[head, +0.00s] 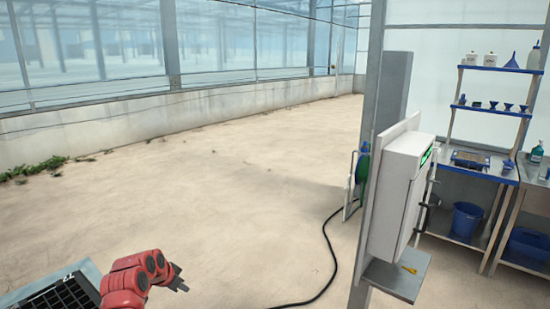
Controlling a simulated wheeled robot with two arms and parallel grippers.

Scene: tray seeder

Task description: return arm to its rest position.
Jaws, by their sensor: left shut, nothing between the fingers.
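My left gripper (179,280) is at the lower left of the head view, at the end of my red left arm. Its dark fingers are shut with nothing between them. It is held out past the right edge of a black celled tray (58,298), which is cut off by the bottom of the view. My right gripper is not in view.
A white control box (401,200) is on a grey post at the right, with a small shelf (398,277) below it. A black hose (331,262) lies on the sandy floor (220,180). Shelving with bottles (490,60) stands far right. The middle floor is clear.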

